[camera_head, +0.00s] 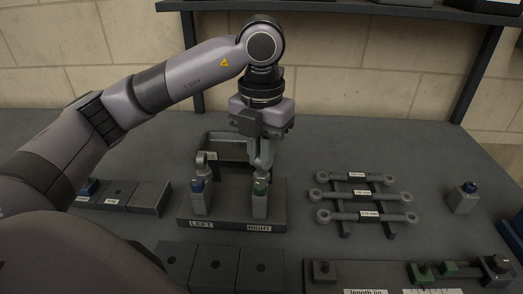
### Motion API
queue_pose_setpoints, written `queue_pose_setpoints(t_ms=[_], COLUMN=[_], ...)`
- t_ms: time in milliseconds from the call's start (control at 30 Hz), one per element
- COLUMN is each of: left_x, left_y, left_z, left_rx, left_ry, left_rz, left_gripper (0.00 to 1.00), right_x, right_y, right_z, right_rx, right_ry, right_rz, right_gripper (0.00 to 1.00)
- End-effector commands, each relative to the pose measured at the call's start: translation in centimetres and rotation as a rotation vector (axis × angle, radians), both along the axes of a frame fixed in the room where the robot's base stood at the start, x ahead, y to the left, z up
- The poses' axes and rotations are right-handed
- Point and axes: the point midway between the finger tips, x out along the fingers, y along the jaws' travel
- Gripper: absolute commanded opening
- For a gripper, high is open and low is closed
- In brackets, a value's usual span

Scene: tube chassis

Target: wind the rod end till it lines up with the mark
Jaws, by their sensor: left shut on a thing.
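A dark stand (233,224) has a post labelled LEFT and a post labelled RIGHT. The LEFT post (201,205) has a blue collar, with a grey rod end (203,163) rising from it. The RIGHT post (260,207) has a green collar (260,187). My left gripper (262,168) points down right above this post and is shut on a rod end there. The fingers mostly hide that rod end, and I cannot make out the mark or how the eye is turned. My right gripper is out of view.
Several grey rods with ringed ends (367,216) lie on a rack to the right. A blue-topped block (463,197) stands at far right. A board with green parts (447,268) is at front right. A dark tray (228,139) sits behind the stand. Dark blocks (211,264) are in front.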

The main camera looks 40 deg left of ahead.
Motion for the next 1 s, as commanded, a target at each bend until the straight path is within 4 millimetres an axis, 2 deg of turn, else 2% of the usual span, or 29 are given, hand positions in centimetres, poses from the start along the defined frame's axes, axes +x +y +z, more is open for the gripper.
queue_pose_setpoints(t_ms=[167,500,600,1000], left_x=[-0.2,-0.2,-0.2,-0.2], left_y=[-0.1,-0.1,-0.1,-0.1], left_z=[-0.4,-0.3,-0.3,-0.3], left_rx=[0.001,0.004,0.004,0.004], left_ry=[0.013,0.014,0.014,0.014], left_rz=[0.023,0.373,0.429,0.473], left_gripper=[0.00,0.00,0.00,0.00], right_x=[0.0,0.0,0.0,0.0], right_y=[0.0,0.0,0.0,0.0], right_z=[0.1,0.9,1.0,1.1], right_rx=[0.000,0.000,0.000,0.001], right_ry=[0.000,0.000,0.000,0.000], right_rz=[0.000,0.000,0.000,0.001], right_gripper=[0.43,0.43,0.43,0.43])
